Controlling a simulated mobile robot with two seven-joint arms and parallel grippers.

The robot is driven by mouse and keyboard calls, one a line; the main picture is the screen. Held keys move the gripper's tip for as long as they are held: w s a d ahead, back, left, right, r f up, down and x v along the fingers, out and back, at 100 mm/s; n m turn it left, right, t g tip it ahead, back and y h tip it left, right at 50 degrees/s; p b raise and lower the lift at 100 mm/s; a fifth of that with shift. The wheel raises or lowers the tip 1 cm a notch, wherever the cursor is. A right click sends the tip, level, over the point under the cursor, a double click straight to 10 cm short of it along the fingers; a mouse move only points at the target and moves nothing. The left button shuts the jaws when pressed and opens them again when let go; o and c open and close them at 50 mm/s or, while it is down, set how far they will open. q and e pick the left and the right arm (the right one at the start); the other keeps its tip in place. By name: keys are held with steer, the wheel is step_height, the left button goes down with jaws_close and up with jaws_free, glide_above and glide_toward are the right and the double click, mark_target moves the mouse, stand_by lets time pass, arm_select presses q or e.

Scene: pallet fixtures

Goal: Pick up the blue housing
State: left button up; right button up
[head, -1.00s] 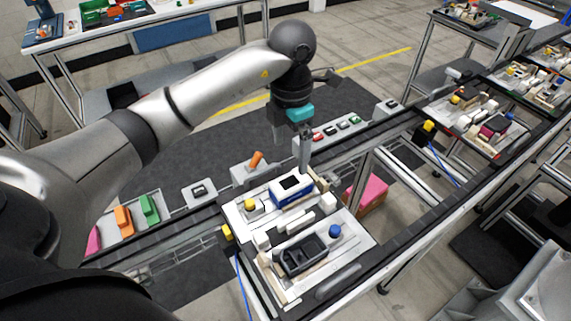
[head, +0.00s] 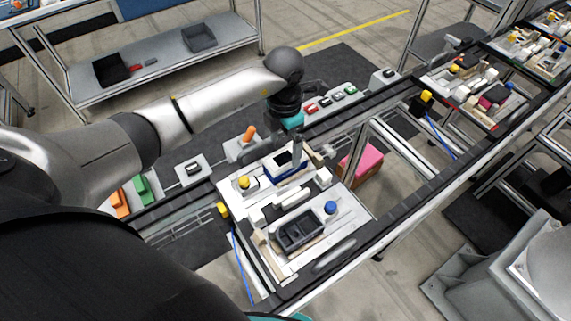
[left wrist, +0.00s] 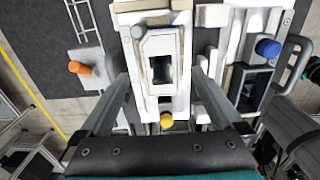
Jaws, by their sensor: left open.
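The blue housing (head: 292,174), with a white top and a dark window, lies in the far part of the pale pallet fixture (head: 350,213). In the left wrist view its white top (left wrist: 160,42) shows from above, and its blue sides hardly show. My left gripper (head: 296,150) is open over the housing, pointing down. In the left wrist view the left gripper's two fingers (left wrist: 160,78) stand apart, one on each side of the housing. I cannot tell how far down they reach. My right gripper does not show clearly.
A dark grey housing (head: 300,231) lies in the near part of the fixture, beside a blue knob (head: 330,207). A yellow knob (head: 244,181) sits just left of the blue housing. An orange handle (head: 249,133) stands behind the conveyor. More loaded pallets (head: 470,88) are at the right.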

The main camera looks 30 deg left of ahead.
mark_target(285, 158)
arm_select(q)
step_height(285, 158, down, 5)
steer(key=shift+d+r, duration=0.1)
steer(key=shift+r, duration=0.1)
steer(key=shift+r, duration=0.1)
steer(key=c, duration=1.5)
